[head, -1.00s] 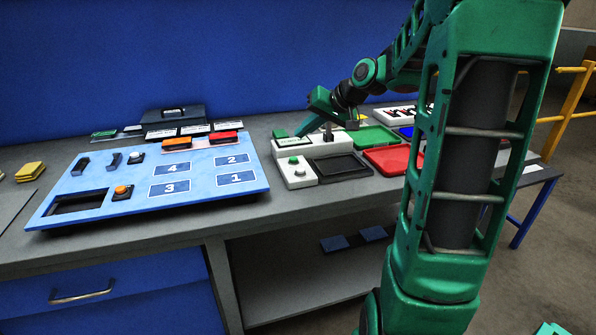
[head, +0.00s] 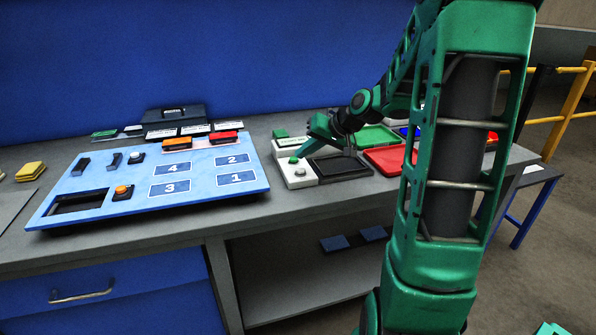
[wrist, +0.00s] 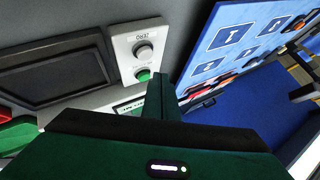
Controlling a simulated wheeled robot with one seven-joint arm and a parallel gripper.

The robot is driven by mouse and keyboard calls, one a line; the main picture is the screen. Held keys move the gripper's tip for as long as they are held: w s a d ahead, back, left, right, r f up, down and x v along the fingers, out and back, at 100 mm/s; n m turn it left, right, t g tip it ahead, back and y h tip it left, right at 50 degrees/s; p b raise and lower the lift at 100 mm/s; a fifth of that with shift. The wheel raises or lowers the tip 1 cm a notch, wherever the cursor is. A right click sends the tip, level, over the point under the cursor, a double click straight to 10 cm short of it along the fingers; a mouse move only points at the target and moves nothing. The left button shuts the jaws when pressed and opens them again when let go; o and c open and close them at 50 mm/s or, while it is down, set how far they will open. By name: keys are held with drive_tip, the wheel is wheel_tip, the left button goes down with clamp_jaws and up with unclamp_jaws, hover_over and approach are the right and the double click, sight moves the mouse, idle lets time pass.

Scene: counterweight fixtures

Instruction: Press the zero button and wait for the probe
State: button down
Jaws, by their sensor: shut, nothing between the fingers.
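The white button panel (head: 297,172) stands on the bench right of the blue board. It carries a green round button (head: 294,160) and a pale grey round one (head: 299,171). The wrist view shows the green button (wrist: 143,76) and the grey button (wrist: 144,49), with the word ZERO printed beside the grey one. My gripper (head: 301,152) is shut and empty, tilted down at the panel's far end. In the wrist view, its finger (wrist: 163,92) ends right beside the green button. I cannot tell whether it touches. I cannot make out the probe.
A dark recessed tray (head: 340,168) adjoins the panel. Red (head: 385,159) and green (head: 375,137) trays lie farther right. The numbered blue board (head: 215,190) fills the bench to the left, with a narrow grey strip between.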

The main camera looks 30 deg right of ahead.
sight(301, 170)
drive_tip(key=shift+f, duration=1)
drive_tip(key=shift+f, duration=0.15)
idle(1.3)
drive_tip(key=shift+f, duration=0.25)
